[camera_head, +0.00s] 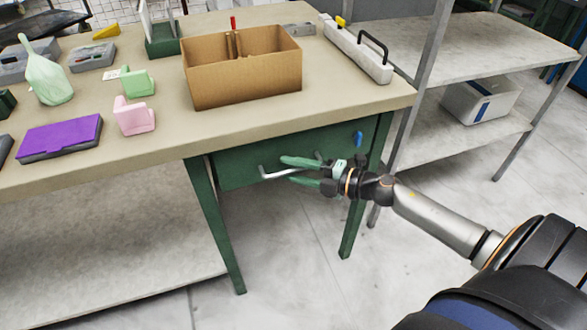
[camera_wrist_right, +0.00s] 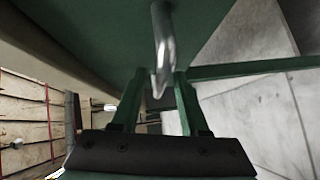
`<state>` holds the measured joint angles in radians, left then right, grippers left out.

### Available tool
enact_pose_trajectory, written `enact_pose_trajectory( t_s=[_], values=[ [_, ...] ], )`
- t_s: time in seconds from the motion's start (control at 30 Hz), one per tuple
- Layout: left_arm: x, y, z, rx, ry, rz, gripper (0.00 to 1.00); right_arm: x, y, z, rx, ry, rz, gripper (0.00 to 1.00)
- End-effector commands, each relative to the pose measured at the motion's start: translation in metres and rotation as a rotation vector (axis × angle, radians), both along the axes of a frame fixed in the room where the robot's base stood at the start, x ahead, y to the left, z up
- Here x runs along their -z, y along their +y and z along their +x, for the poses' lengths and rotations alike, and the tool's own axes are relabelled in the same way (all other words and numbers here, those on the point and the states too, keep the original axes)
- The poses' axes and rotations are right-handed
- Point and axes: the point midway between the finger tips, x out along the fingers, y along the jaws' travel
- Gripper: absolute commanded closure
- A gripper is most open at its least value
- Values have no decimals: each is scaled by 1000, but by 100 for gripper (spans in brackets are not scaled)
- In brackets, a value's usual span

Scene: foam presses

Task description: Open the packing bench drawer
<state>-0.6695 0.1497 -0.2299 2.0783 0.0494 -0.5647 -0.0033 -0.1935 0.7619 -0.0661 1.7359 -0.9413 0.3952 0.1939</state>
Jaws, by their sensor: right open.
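The packing bench drawer (camera_head: 236,168) is a green front under the bench top, and it looks flush with the frame. Its pale metal bar handle (camera_head: 275,174) sticks out from the front. My right gripper (camera_head: 288,170) is open at the handle, with one green finger above the bar and one below. In the right wrist view the handle (camera_wrist_right: 163,45) runs down toward the space between the open fingers (camera_wrist_right: 157,98). Whether a finger touches the bar I cannot tell. My left gripper is not in view.
The bench top (camera_head: 170,135) holds a cardboard box (camera_head: 245,80), a purple case (camera_head: 60,138), a pink holder (camera_head: 134,117) and a power strip (camera_head: 357,50). A small blue piece (camera_head: 358,139) sits right of the drawer's handle. Green legs (camera_head: 215,225) flank the drawer. A shelf rack (camera_head: 460,150) stands at right.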

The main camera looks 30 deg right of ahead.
Motion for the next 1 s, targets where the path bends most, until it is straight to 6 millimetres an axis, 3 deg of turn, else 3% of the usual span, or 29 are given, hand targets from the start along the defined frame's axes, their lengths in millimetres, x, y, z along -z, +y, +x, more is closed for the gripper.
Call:
enact_pose_trajectory(
  t_s=[0.07,0.47,1.0],
  values=[
    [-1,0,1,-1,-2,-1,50,0,0,0,0,0,0,56],
    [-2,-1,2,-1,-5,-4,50,0,0,0,0,1,1,100],
    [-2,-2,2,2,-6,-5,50,0,0,-1,-1,0,1,100]
  ],
)
